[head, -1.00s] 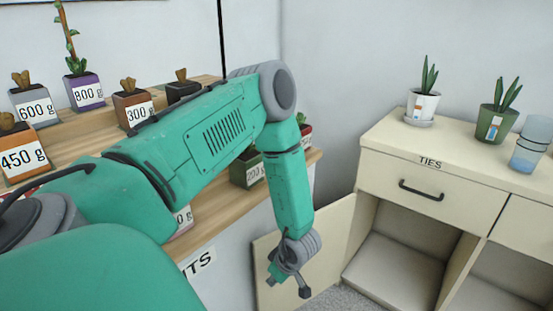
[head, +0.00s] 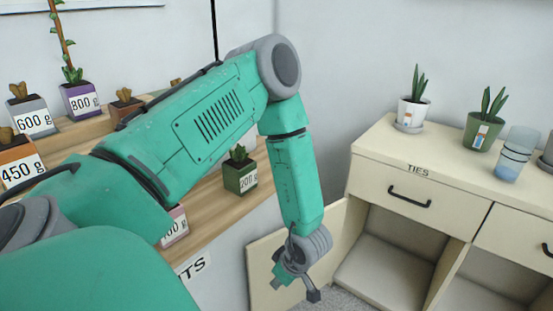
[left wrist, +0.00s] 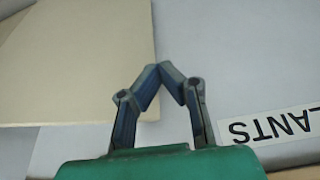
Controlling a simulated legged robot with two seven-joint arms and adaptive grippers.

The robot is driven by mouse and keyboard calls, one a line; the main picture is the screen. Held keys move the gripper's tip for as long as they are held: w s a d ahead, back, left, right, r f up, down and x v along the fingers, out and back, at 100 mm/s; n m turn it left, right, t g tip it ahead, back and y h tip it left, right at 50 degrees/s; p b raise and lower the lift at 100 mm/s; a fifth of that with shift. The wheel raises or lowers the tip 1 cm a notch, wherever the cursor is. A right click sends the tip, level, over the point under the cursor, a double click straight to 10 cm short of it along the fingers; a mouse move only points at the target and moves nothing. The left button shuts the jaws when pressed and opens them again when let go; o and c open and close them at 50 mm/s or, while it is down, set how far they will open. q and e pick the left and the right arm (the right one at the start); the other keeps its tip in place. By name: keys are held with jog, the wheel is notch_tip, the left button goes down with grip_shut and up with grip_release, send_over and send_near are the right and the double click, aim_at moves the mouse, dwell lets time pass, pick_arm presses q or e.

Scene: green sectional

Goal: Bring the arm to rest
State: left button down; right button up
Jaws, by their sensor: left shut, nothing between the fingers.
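My left arm (head: 195,125) is green and grey and reaches in from the left across the head view, bent down at the elbow. My left gripper (head: 296,290) hangs at its lower end, in front of a cream cabinet door. In the left wrist view the gripper's two fingers (left wrist: 166,72) meet at their tips, shut with nothing between them. My right gripper is not in view.
A wooden shelf (head: 205,212) at left holds several weight-labelled pots, including a green 200 g pot (head: 240,177). A cream cabinet (head: 365,190) marked TIES stands at right with potted plants and a glass (head: 515,155) on top. An open door panel (head: 262,270) is near the gripper.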

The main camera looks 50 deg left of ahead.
pick_arm(q)
jog(key=s+d+f+m+t+h, duration=0.1)
jog(key=s+d+m+h, duration=0.3)
jog(key=s+d+m, duration=0.9)
jog(key=s+m, duration=0.1)
jog(key=m, duration=0.6)
jog(key=shift+s+d+f+m, duration=0.2)
jog(key=shift+d+f+m, duration=0.1)
jog(key=shift+f+m, duration=0.1)
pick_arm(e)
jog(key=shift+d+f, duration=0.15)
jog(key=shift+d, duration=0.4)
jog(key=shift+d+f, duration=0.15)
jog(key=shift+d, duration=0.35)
pick_arm(q)
jog(key=shift+a, duration=0.15)
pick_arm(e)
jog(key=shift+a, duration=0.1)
